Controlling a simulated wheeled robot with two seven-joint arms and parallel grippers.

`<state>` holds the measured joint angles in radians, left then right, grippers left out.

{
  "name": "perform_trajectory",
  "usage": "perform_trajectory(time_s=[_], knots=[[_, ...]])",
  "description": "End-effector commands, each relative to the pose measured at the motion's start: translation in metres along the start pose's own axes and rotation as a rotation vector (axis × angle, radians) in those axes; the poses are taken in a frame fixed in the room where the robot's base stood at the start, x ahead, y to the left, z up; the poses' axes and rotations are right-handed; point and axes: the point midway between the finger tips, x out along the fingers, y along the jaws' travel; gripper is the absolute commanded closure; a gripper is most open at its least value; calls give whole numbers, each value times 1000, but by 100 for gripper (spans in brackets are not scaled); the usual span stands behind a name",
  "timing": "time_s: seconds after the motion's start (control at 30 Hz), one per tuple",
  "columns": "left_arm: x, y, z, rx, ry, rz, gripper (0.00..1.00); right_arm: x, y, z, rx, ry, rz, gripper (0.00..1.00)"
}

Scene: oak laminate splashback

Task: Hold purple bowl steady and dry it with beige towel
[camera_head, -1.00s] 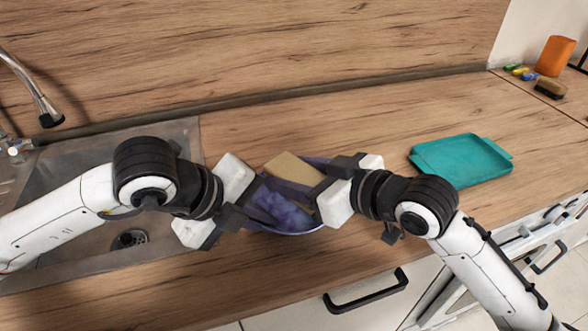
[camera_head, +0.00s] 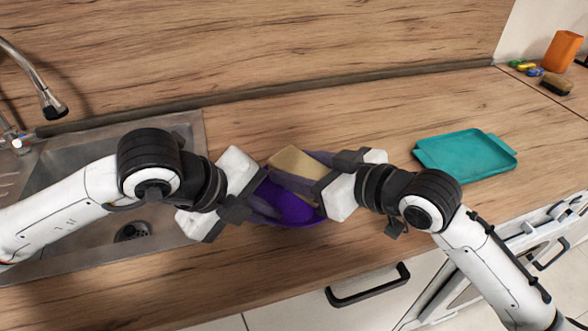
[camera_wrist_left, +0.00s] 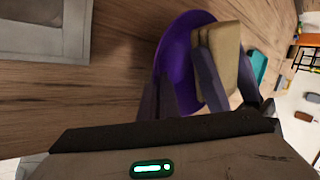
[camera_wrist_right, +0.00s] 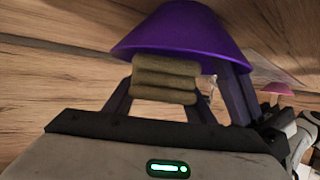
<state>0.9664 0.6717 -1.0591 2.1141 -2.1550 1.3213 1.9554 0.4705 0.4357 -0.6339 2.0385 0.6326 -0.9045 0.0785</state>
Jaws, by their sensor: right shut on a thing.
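The purple bowl (camera_head: 290,207) is at the counter's front, between my grippers. It also shows in the left wrist view (camera_wrist_left: 176,48) and the right wrist view (camera_wrist_right: 185,32). The folded beige towel (camera_head: 297,161) is at the bowl's upper part. My right gripper (camera_wrist_right: 178,88) is shut on the towel (camera_wrist_right: 165,79), with a finger on either side of it, close against the bowl. My left gripper (camera_head: 262,198) is at the bowl's left side. Overlapping fingers hide its grip, so I cannot tell whether it pinches the rim.
A metal sink (camera_head: 70,235) with a tap (camera_head: 50,100) is at the left. A teal tray (camera_head: 465,154) lies on the counter at the right. An orange container (camera_head: 562,50) and a brush (camera_head: 556,85) stand far right. The counter behind the bowl is clear.

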Motion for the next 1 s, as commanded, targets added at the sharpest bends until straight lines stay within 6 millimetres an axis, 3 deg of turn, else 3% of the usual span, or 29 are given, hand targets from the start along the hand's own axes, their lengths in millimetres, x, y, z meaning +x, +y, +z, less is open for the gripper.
perform_trajectory(time_s=[0.2,0.7,1.0], knots=[[0,1,0,-1,0,4,100,0,10,2,1,-4,5,78],[0,1,0,-1,0,3,100,0,-16,1,2,-4,0,78],[0,1,0,-1,-1,4,100,0,-12,1,1,-4,3,78]])
